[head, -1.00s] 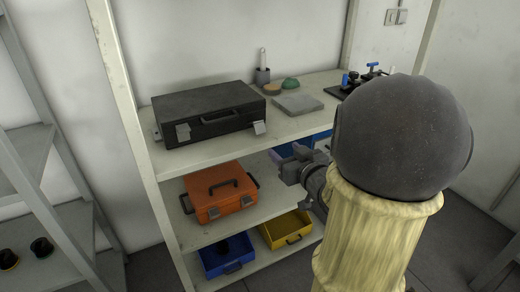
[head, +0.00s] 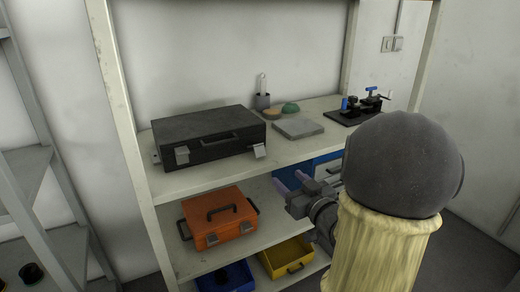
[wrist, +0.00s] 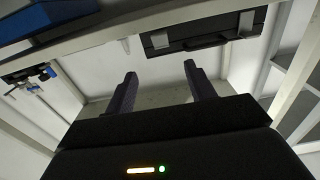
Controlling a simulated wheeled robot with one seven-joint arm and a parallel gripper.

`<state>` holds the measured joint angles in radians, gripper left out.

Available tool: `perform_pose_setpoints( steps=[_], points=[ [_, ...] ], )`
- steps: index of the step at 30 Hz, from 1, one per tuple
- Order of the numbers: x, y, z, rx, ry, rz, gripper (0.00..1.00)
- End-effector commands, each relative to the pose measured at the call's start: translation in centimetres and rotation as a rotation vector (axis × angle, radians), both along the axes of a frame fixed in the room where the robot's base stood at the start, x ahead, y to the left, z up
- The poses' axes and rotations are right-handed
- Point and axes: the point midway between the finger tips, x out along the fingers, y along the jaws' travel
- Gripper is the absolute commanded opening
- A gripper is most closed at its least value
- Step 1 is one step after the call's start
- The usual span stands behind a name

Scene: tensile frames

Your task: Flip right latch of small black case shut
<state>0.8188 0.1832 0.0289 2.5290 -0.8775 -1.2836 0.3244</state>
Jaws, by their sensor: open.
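The small black case (head: 205,140) lies closed on the upper shelf, its handle and two grey latches facing front. Its right latch (head: 259,151) appears to stick out from the front face, as does the left latch (head: 182,155). My gripper (head: 290,181) is open and empty, below and right of the right latch, apart from it, in front of the shelf. The wrist view appears upside down. There the black case (wrist: 200,32) is at the top, with the right latch (wrist: 159,40) above the gap between my fingers (wrist: 160,75).
An orange case (head: 220,222) and blue and yellow bins (head: 288,256) are below. A shelf post (head: 118,80) stands at left.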

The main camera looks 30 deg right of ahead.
Motion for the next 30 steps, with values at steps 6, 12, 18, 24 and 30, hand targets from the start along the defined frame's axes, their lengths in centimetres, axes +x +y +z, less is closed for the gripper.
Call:
perform_pose_setpoints(
  steps=[6,12,18,24,30],
  points=[
    [0.9,0.0,0.5,0.006,0.001,0.003,0.55],
    [1.6,0.1,0.4,0.004,0.002,0.0,0.55],
    [2.3,0.2,0.3,0.001,0.004,-0.004,0.55],
    [6.1,0.3,0.1,-0.002,0.0,-0.002,0.55],
    [9.6,0.5,0.1,-0.002,0.001,-0.003,0.55]
  ],
)
